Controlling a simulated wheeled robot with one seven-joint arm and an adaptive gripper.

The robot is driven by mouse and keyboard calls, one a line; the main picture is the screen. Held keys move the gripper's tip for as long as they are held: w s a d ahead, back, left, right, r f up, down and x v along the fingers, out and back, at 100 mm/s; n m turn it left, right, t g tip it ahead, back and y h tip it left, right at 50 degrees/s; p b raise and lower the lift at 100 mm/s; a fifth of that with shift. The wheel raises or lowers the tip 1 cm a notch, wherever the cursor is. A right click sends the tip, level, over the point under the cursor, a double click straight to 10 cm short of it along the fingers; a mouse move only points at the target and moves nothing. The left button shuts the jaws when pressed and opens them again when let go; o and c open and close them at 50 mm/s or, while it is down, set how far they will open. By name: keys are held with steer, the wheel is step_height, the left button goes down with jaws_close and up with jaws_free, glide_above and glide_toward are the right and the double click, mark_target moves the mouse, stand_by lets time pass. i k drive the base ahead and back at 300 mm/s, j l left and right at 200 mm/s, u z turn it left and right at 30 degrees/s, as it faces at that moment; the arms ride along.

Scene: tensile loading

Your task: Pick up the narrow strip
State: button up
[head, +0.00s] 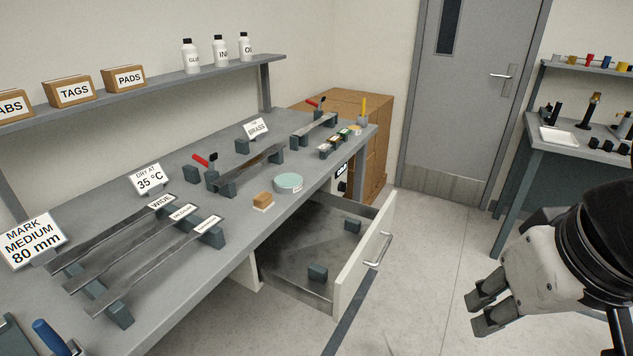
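Three flat grey metal strips lie side by side on the left part of the bench, raised on dark blocks. The narrow strip (150,272) is the one closest to the bench's front edge; its small white label is too blurred to read surely. The medium strip (128,251) lies behind it, and the wide strip (106,234) is farthest back. My gripper (476,312) is at the lower right, over the floor, far from the strips. Its two fingers stand apart with nothing between them.
An open drawer (345,270) with dark blocks inside juts from the bench between the strips and my gripper. A round teal dish (288,183) and a tan block (263,199) sit on the bench. Another strip (250,165) lies on blocks near red-handled clamps. A blue handle (50,336) shows at lower left.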

mark_target(104, 302)
steer(key=i+j+u, duration=0.1)
steer(key=j, duration=0.3)
steer(key=j+u, duration=0.15)
steer(key=j, duration=0.25)
steer(key=i+j+u, duration=0.1)
steer(key=j, duration=0.25)
steer(key=i+j+u, duration=0.15)
steer(key=j, duration=0.2)
steer(key=i+j+u, duration=0.1)
steer(key=j, duration=0.25)
steer(key=i+j+u, duration=0.15)
steer(key=i+j, duration=0.1)
steer(key=j, duration=0.1)
